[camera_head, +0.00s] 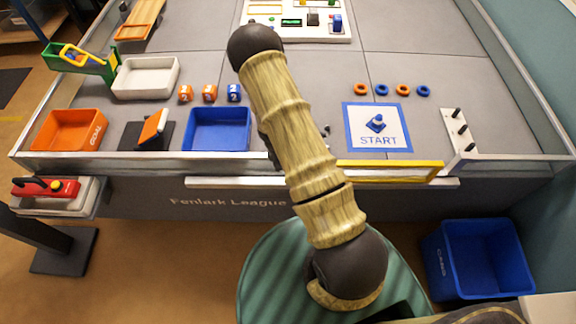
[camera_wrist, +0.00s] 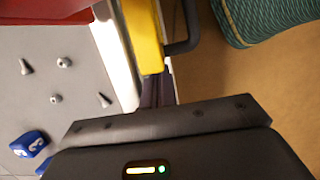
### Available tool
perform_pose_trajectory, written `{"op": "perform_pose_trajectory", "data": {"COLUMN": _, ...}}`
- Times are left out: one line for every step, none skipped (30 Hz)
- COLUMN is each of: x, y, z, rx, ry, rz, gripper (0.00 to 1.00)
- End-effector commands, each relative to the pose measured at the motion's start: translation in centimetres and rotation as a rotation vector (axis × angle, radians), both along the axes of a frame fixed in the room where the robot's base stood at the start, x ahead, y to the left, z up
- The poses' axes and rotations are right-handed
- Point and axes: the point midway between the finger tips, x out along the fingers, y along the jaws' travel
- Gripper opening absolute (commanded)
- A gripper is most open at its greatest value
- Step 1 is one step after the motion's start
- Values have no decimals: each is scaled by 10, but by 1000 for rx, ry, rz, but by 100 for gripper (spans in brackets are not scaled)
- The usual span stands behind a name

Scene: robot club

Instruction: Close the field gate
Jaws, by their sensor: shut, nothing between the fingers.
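The field gate (camera_head: 390,172) is a yellow-edged rail at the front side of the grey playing field, right of my arm. In the head view it looks nearly in line with the front wall, but I cannot tell whether a gap is left. In the wrist view the yellow rail (camera_wrist: 143,35) runs beside the white wall edge, with a dark bent handle (camera_wrist: 187,35) on its outer side. My gripper (camera_wrist: 158,93) is shut and empty, its fingertips close to the rail's end; contact cannot be told. In the head view my arm hides most of the gripper.
Low walls edge the field. A blue tray (camera_head: 218,148) and orange tray (camera_head: 68,145) stand left of my arm. A START mat (camera_head: 400,118) with a blue cone and a white peg plate (camera_head: 458,148) lie behind the gate. A blue crate (camera_head: 478,258) stands on the floor at right.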

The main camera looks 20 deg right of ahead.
Motion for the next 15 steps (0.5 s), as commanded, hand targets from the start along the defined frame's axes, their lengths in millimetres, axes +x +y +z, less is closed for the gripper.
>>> {"op": "perform_pose_trajectory", "data": {"x": 0, "y": 0, "z": 0, "rx": 0, "ry": 0, "rz": 2, "gripper": 0}}
{"op": "perform_pose_trajectory", "data": {"x": 0, "y": 0, "z": 0, "rx": 0, "ry": 0, "rz": 3, "gripper": 0}}
{"op": "perform_pose_trajectory", "data": {"x": 0, "y": 0, "z": 0, "rx": 0, "ry": 0, "rz": 3, "gripper": 0}}
{"op": "perform_pose_trajectory", "data": {"x": 0, "y": 1, "z": 0, "rx": 0, "ry": 0, "rz": 4, "gripper": 0}}
{"op": "perform_pose_trajectory", "data": {"x": 0, "y": 1, "z": 0, "rx": 0, "ry": 0, "rz": 4, "gripper": 0}}
{"op": "perform_pose_trajectory", "data": {"x": 0, "y": 1, "z": 0, "rx": 0, "ry": 0, "rz": 4, "gripper": 0}}
{"op": "perform_pose_trajectory", "data": {"x": 0, "y": 1, "z": 0, "rx": 0, "ry": 0, "rz": 4, "gripper": 0}}
{"op": "perform_pose_trajectory", "data": {"x": 0, "y": 1, "z": 0, "rx": 0, "ry": 0, "rz": 4, "gripper": 0}}
{"op": "perform_pose_trajectory", "data": {"x": 0, "y": 1, "z": 0, "rx": 0, "ry": 0, "rz": 4, "gripper": 0}}
{"op": "perform_pose_trajectory", "data": {"x": 0, "y": 1, "z": 0, "rx": 0, "ry": 0, "rz": 4, "gripper": 0}}
{"op": "perform_pose_trajectory", "data": {"x": 0, "y": 1, "z": 0, "rx": 0, "ry": 0, "rz": 4, "gripper": 0}}
{"op": "perform_pose_trajectory", "data": {"x": 0, "y": 1, "z": 0, "rx": 0, "ry": 0, "rz": 4, "gripper": 0}}
{"op": "perform_pose_trajectory", "data": {"x": 1, "y": 2, "z": 0, "rx": 0, "ry": 0, "rz": 4, "gripper": 0}}
{"op": "perform_pose_trajectory", "data": {"x": 1, "y": 3, "z": 0, "rx": 0, "ry": 0, "rz": 4, "gripper": 0}}
{"op": "perform_pose_trajectory", "data": {"x": 2, "y": 4, "z": 0, "rx": 0, "ry": 0, "rz": 4, "gripper": 0}}
